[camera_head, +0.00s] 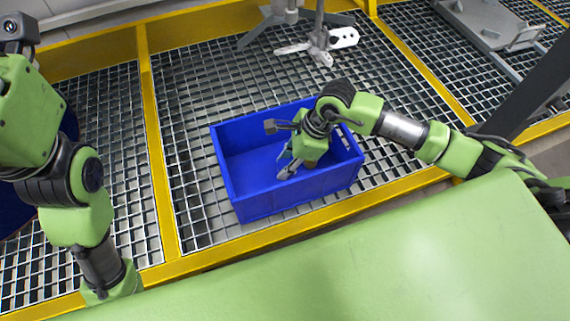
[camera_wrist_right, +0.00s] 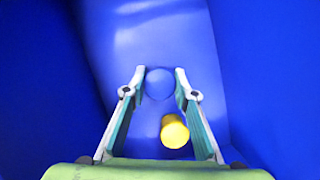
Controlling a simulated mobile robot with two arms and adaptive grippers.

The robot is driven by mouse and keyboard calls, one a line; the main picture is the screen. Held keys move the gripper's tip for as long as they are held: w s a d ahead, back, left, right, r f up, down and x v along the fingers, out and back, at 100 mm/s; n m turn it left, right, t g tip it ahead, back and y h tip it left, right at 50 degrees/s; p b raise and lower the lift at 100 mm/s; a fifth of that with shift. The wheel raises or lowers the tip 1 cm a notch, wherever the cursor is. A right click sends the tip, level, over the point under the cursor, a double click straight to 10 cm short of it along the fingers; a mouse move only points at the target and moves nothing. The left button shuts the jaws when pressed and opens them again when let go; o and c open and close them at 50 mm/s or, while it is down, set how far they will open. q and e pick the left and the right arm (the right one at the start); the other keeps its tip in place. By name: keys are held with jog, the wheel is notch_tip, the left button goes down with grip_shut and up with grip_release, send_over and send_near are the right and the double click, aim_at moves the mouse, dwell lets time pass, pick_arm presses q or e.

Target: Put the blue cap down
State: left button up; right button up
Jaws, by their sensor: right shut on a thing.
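My right gripper (camera_head: 287,165) reaches down into the blue crate (camera_head: 290,203). In the right wrist view my right gripper (camera_wrist_right: 161,80) is shut on the round blue cap (camera_wrist_right: 160,84), which sits between the fingertips. The cap is hard to tell from the blue crate in the head view.
The crate stands on a metal grating (camera_head: 195,100) framed by yellow beams (camera_head: 155,150). Its walls rise around my right gripper. Grey agitator parts (camera_head: 318,45) stand behind the crate. A dark blue round thing (camera_head: 20,215) is partly hidden behind my left arm.

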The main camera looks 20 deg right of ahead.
jog(key=shift+f, duration=0.15)
jog(key=o, duration=0.8)
